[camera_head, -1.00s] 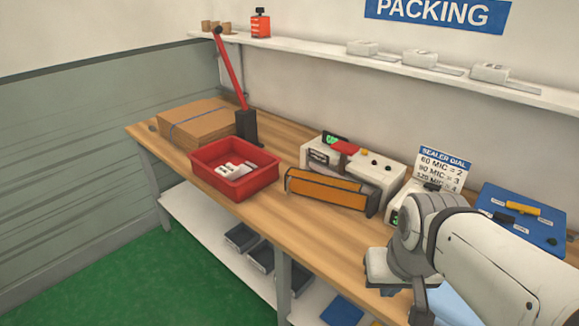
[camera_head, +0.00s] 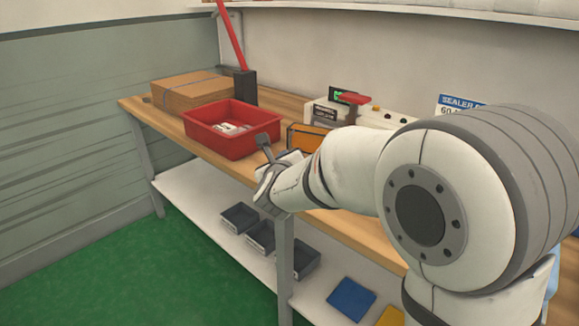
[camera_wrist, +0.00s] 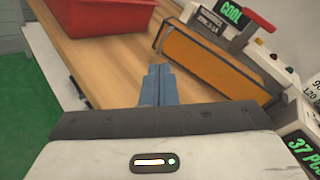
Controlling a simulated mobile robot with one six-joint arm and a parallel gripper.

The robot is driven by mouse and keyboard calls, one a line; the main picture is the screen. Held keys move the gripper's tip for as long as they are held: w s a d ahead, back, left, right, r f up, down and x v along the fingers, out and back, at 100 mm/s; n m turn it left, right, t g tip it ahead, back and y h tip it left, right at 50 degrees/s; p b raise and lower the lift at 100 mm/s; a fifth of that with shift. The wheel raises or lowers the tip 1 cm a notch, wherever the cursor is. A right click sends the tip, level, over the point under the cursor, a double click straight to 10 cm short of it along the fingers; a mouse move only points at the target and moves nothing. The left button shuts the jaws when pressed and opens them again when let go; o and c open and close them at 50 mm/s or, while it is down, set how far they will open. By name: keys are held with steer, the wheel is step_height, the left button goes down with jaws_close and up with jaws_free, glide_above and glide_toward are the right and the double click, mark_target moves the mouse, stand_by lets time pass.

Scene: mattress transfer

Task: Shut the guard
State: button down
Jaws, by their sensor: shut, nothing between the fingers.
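The guard (camera_head: 303,138) is an orange panel in a dark frame at the front of the white sealer (camera_head: 393,119). In the wrist view the guard (camera_wrist: 208,62) lies ahead and to the right of my gripper (camera_wrist: 159,70). My gripper's blue-grey fingers are together and empty, over the bare bench top, apart from the guard. In the head view my gripper (camera_head: 264,142) is near the bench's front edge, left of the guard. My arm hides the guard's right part there. A green display (camera_wrist: 232,13) on the sealer reads "COOL".
A red bin (camera_head: 240,147) with pale items stands left of the guard. A counter display (camera_wrist: 303,147) reading "37 PCS" is close on the wrist view's right. Bare bench lies between bin and guard.

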mark_target(290, 144)
steer(key=f+m, duration=0.1)
steer(key=a+f+m+h+b, duration=0.1)
steer(key=f+m, duration=0.1)
steer(key=w+a+f+m+t+h+b, duration=0.1)
steer(key=m, duration=0.1)
steer(key=shift+f, duration=0.25)
steer(key=m, duration=0.1)
steer(key=m+h+b, duration=0.1)
steer(key=shift+a+f+m, duration=0.2)
steer(key=shift+f+m, duration=0.1)
steer(key=shift+f, duration=0.05)
steer(key=shift+t, duration=0.3)
steer(key=w, duration=0.4)
steer(key=w+d, duration=0.1)
steer(key=w, duration=0.4)
steer(key=w+d, duration=0.1)
steer(key=w, duration=0.3)
steer(key=shift+w+d+f, duration=0.1)
steer(key=shift+w, duration=0.3)
steer(key=shift+h, duration=0.3)
